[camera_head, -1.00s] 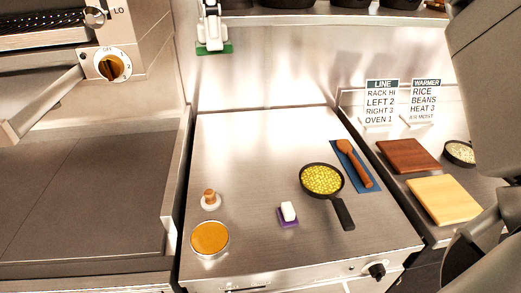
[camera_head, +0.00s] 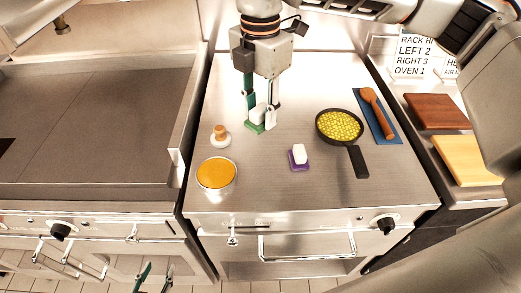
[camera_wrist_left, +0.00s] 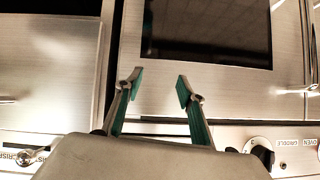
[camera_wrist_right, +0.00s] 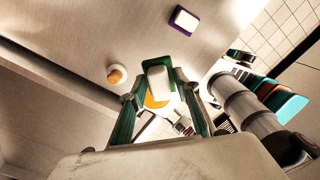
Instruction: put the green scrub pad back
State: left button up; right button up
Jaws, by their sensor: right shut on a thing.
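The green scrub pad (camera_head: 255,127) has a green base and a white grip block. My right gripper (camera_head: 260,112) is shut on the white block and holds the pad over the back left part of the steel counter. In the right wrist view the white block (camera_wrist_right: 158,82) sits between the fingers, with the green base beyond it. I cannot tell whether the pad touches the counter. My left gripper (camera_wrist_left: 158,80) is open and empty. It is low in front of the cooking line, at the bottom edge of the head view (camera_head: 155,277).
A purple pad with a white block (camera_head: 299,158) lies near the counter's middle. A white item with a wooden knob (camera_head: 220,136), an orange-filled bowl (camera_head: 217,174), a skillet of yellow food (camera_head: 340,126) and a wooden spoon (camera_head: 377,112) on a blue mat stand around it.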

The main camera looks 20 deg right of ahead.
send_over(261, 161)
notch_tip(261, 161, down, 9)
jog(key=shift+r+p, duration=0.1)
jog(key=shift+p, duration=0.25)
jog(key=shift+f, duration=2.2)
jog(key=shift+f, duration=0.15)
jog(key=o, duration=1.1)
jog(key=shift+o, duration=0.2)
jog(key=shift+r, duration=0.2)
notch_tip(261, 161, up, 12)
jog(key=shift+b, duration=0.55)
